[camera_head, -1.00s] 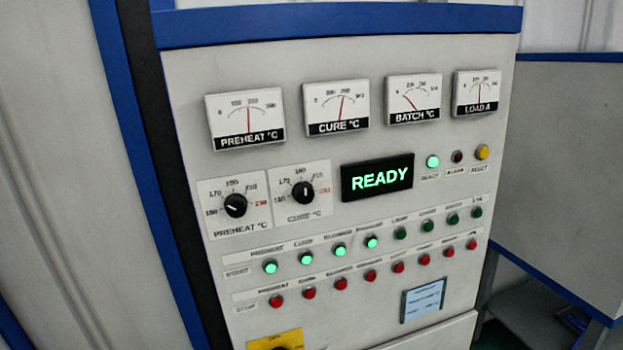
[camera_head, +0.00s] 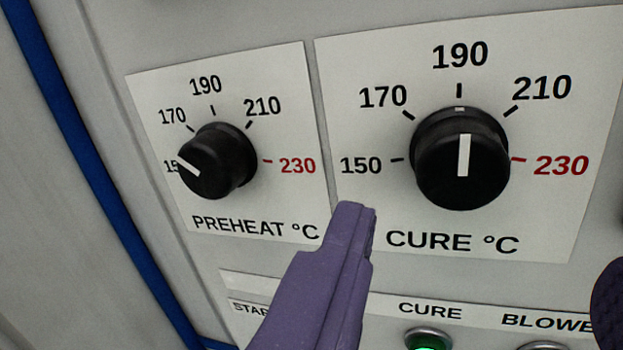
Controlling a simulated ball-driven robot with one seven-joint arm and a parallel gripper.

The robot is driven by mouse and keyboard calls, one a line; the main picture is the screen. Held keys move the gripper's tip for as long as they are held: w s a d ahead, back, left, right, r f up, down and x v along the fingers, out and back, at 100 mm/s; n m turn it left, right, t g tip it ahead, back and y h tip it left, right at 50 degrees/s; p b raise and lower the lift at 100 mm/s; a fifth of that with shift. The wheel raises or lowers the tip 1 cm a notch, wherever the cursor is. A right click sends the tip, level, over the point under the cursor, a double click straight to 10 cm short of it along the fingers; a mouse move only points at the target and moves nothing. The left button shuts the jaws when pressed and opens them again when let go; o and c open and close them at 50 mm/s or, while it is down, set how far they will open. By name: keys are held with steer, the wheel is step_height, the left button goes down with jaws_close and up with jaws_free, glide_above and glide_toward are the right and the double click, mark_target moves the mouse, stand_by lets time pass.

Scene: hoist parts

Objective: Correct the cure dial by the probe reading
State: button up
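The cure dial (camera_head: 462,160) is a black knob with a white pointer line, on a white plate right of centre. Its pointer stands nearly upright, at about the 190 mark. The scale runs from 150 to a red 230. My gripper (camera_head: 482,240) is open, with purple fingers. One finger reaches up below and left of the cure dial; the other shows only as an edge at the far right. Nothing is between them in grip, and I see no contact with the knob. No probe or reading is in view now.
The preheat dial (camera_head: 217,162), with its pointer near 150, is on the plate to the left. A lit green cure button (camera_head: 428,340) and part of a blower button (camera_head: 545,346) are at the bottom edge. A blue cabinet edge (camera_head: 95,170) runs down the left.

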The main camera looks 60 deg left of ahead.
mark_target(463, 175)
steer(key=x, duration=0.7)
steer(key=shift+w+a+f, duration=0.1)
steer(key=shift+w+a, duration=0.05)
steer(key=c, duration=0.9)
